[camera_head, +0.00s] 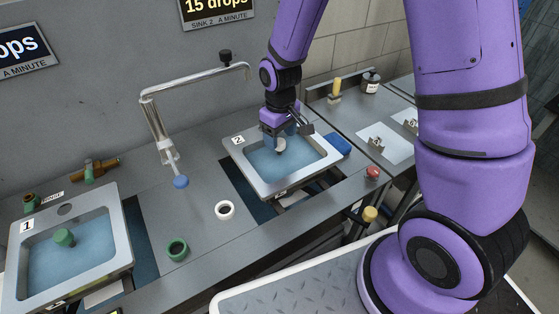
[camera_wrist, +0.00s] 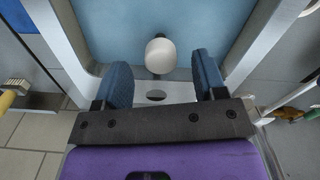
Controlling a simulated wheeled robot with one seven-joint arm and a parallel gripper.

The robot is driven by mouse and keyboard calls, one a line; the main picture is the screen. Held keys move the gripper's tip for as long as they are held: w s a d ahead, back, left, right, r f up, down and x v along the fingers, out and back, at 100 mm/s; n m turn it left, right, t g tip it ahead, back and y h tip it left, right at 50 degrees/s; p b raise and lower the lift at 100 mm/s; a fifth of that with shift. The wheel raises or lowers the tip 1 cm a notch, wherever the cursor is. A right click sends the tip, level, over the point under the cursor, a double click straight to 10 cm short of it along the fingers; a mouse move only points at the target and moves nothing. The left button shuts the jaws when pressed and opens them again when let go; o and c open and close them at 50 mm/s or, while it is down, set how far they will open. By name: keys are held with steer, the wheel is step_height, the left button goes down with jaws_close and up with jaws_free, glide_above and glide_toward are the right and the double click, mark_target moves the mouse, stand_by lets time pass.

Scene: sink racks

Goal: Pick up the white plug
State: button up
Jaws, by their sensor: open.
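The white plug (camera_wrist: 160,55) is a rounded white piece with a dark part at its top edge. In the wrist view it lies ahead of and between my two blue fingertips, apart from both. In the head view the white plug (camera_head: 280,146) shows small below my gripper (camera_head: 290,132), over the blue basin of the sink marked 2 (camera_head: 262,187). My gripper (camera_wrist: 162,82) is open and empty, pointing down into that sink. Whether the plug touches the basin floor cannot be told.
A blue sponge-like block (camera_head: 337,144) is at sink 2's right rim. A bent metal faucet (camera_head: 155,120) stands left of it. A white ring (camera_head: 225,210) and a green ring (camera_head: 177,248) sit on the counter. Sink 1 (camera_head: 118,255) holds a green plug (camera_head: 64,238).

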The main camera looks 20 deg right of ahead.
mark_target(280, 157)
steer(key=shift+w+f, duration=0.15)
steer(key=shift+f, duration=2.5)
steer(key=c, duration=1)
steer(key=shift+r, duration=0.1)
